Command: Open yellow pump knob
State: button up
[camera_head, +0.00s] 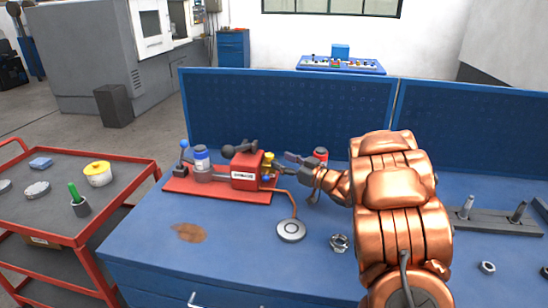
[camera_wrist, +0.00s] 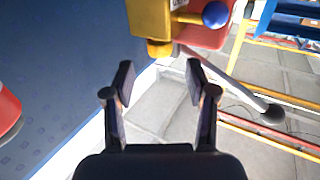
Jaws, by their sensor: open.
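The red pump (camera_head: 246,170) stands on a red base plate on the blue bench. Its yellow part (camera_head: 268,168), with the knob, is on its right side, partly hidden by my gripper. In the wrist view a yellow block (camera_wrist: 150,20) with a short round yellow piece (camera_wrist: 159,48) below it shows at the top centre. A blue ball (camera_wrist: 215,14) shows right of it. My gripper (camera_head: 288,161) is just right of the yellow part. In the wrist view its two dark fingers (camera_wrist: 160,76) are apart and empty, with the yellow piece ahead of them, not between them.
A blue-and-white container (camera_head: 202,158) and a blue-tipped lever (camera_head: 184,145) are at the pump's left. A red can (camera_head: 320,154) stands behind my gripper. A round grey disc (camera_head: 291,230) and a metal nut (camera_head: 339,243) lie in front. A blue panel (camera_head: 290,105) rises behind.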

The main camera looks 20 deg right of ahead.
aim_at(273, 157)
jog(key=shift+p+x, duration=0.3)
jog(key=shift+x, duration=1.8)
grip_shut()
